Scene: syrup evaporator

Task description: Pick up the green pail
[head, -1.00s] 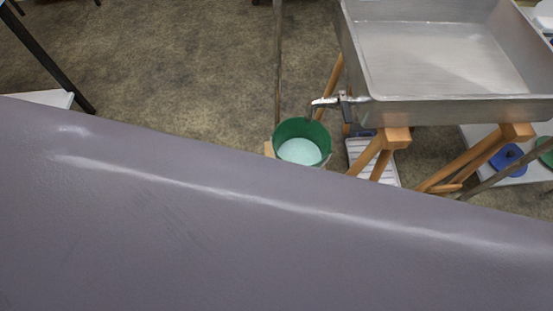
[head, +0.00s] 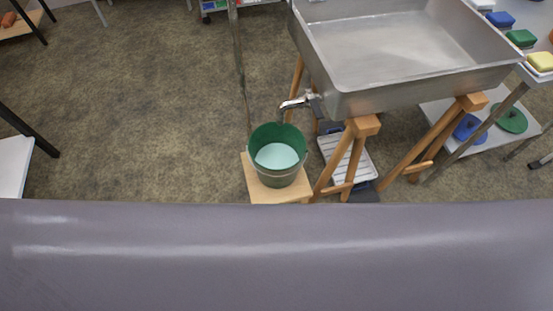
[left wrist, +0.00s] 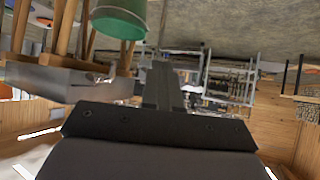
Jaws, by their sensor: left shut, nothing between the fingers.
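The green pail (head: 277,155) stands upright on a small wooden stand (head: 250,187) below the metal tap (head: 297,103) of the evaporator pan. Its inside shows a pale, light blue-green bottom or contents; I cannot tell which. In the left wrist view, which looks upside down, a green pail (left wrist: 122,18) shows at the top, left of my left gripper (left wrist: 163,72). That gripper is shut and empty, apart from the pail. My right gripper is in neither view.
The steel pan (head: 400,60) rests on wooden trestle legs right of the pail, one leg close to it. A slatted white rack (head: 347,155) lies beneath. A low white shelf (head: 480,140) holds blue and green lids. The floor left of the pail is clear.

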